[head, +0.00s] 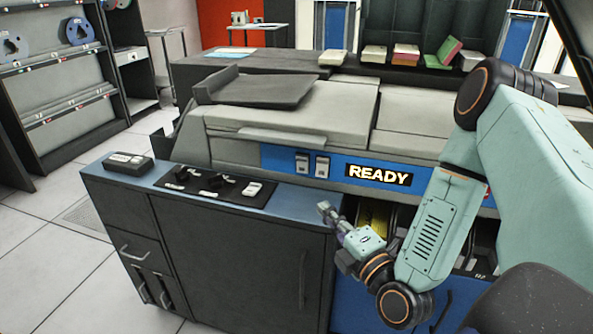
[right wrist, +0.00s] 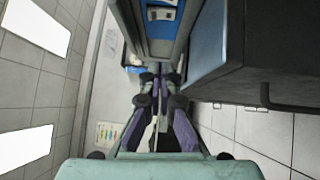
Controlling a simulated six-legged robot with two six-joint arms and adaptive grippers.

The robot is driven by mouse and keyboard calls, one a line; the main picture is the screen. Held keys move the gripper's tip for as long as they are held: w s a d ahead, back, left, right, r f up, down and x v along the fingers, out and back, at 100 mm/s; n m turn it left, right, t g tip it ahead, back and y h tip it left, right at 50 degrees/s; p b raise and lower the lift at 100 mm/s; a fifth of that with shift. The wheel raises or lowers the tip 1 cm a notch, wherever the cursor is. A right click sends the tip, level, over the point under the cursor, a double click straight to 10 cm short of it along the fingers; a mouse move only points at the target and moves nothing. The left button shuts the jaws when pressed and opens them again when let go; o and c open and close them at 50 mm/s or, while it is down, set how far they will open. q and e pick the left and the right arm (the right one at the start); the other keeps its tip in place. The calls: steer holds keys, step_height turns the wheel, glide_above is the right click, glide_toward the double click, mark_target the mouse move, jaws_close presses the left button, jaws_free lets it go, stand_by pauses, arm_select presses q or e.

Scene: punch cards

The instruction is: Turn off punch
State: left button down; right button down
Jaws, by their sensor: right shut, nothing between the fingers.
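The punch machine (head: 285,100) stands in the middle of the head view, with a lit READY sign (head: 379,175) on its blue front panel. Two pale rocker switches (head: 312,165) sit left of the sign. A black control plate (head: 226,203) on the blue counter carries dark knobs and a white switch (head: 255,188). My right gripper (head: 326,210) is shut and empty, in front of the machine, below the rocker switches and right of the control plate. In the right wrist view, its closed fingers (right wrist: 152,82) point toward the blue panel (right wrist: 158,28) at the top. My left gripper is not in view.
A dark cabinet (head: 235,262) with handles stands under the counter. A small black box (head: 128,162) lies on the counter's left end. Card stacks (head: 374,55) lie on the dark top behind. A reel shelf (head: 60,80) stands at left; the tiled floor there is clear.

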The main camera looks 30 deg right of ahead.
steer(key=shift+w+r, duration=0.15)
steer(key=shift+r, duration=0.2)
steer(key=shift+d, duration=0.1)
steer(key=shift+w, duration=0.1)
steer(key=b, duration=0.4)
glide_toward(299, 160)
steer(key=w+a, duration=0.2)
steer(key=shift+w+a+f, duration=0.15)
steer(key=shift+a+f, duration=0.15)
steer(key=shift+a, duration=0.1)
steer(key=shift+w+d+r+b, duration=0.15)
steer(key=shift+w+d, duration=0.35)
steer(key=shift+w, duration=0.1)
steer(key=shift+w+d+r+b, duration=0.15)
steer(key=shift+w+d, duration=0.3)
steer(key=shift+w, duration=0.15)
steer(key=shift+w+d, duration=0.4)
steer(key=shift+d, duration=0.15)
steer(key=shift+w+r, duration=0.1)
steer(key=shift+w, duration=0.05)
